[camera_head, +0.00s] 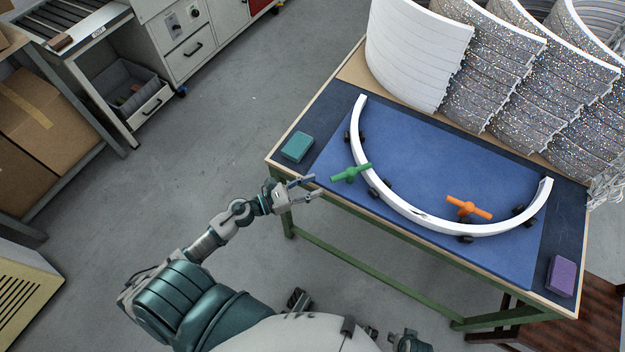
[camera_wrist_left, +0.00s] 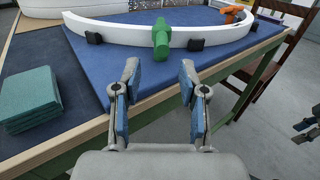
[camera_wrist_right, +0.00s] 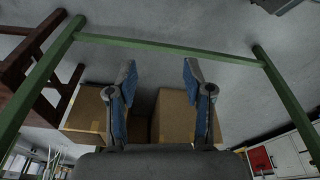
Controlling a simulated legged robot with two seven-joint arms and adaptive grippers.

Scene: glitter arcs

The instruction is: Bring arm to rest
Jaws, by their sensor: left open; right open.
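My left gripper (camera_head: 306,190) is open and empty in the head view, near the table's left front edge, a little short of the green handle (camera_head: 351,172). In the left wrist view its two blue-padded fingers (camera_wrist_left: 160,95) are apart, with the green handle (camera_wrist_left: 161,38) beyond them. The handle sits at a white curved arc (camera_head: 425,213) on a blue mat (camera_head: 345,138). An orange handle (camera_head: 468,208) sits farther right along the arc. My right gripper (camera_wrist_right: 160,95) is open and empty in the right wrist view, facing green table legs and cardboard boxes; it is not clear in the head view.
A teal block (camera_head: 297,147) lies at the table's left and a purple block (camera_head: 561,276) at its right corner. Glittery curved panels (camera_head: 490,70) stand at the back. A brown chair (camera_head: 600,318) is at lower right. Grey floor (camera_head: 240,130) is clear left of the table.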

